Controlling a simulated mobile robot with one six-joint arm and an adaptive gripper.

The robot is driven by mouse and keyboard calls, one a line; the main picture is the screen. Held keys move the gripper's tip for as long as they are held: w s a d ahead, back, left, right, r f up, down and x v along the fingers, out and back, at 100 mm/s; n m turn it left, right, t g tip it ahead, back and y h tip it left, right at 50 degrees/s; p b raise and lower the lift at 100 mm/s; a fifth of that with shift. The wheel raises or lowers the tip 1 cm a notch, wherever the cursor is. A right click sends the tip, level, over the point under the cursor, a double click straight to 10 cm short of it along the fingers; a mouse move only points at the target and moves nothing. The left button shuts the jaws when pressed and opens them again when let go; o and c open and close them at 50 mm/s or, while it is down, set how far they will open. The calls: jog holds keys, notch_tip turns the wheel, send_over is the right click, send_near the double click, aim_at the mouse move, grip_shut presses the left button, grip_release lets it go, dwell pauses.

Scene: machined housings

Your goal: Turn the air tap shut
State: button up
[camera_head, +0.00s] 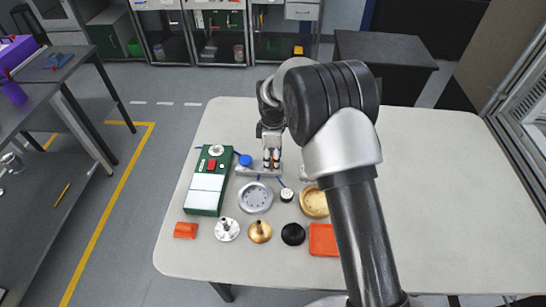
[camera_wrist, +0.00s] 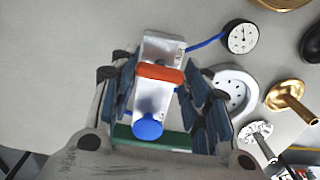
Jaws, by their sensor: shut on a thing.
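The air tap's silver body (camera_wrist: 157,48) lies between my gripper's fingers in the wrist view, with a blue round knob (camera_wrist: 147,127) at its near end. Its red-orange handle (camera_wrist: 160,74) lies crosswise over the body. My gripper (camera_wrist: 158,78) is shut on the handle, one finger at each end of it. In the head view my gripper (camera_head: 271,160) points down at the tap, and the blue knob (camera_head: 245,160) shows left of the fingers. There the handle is mostly hidden by the fingers. A blue tube joins the tap to a white-faced gauge (camera_wrist: 240,38).
A green box (camera_head: 203,196) stands left of the tap. Near it lie a grey round housing (camera_head: 255,197), a brass housing (camera_head: 314,203), several small parts, an orange block (camera_head: 185,230) and an orange tray (camera_head: 323,241). The table's right side (camera_head: 450,200) is clear.

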jog(key=c, duration=0.4)
jog(key=shift+m, duration=0.3)
jog(key=m, duration=0.3)
jog(key=shift+p, duration=0.3)
jog(key=m, duration=1.3)
jog(key=shift+m+p, duration=0.3)
jog(key=shift+p, duration=0.05)
jog(key=shift+m, duration=0.3)
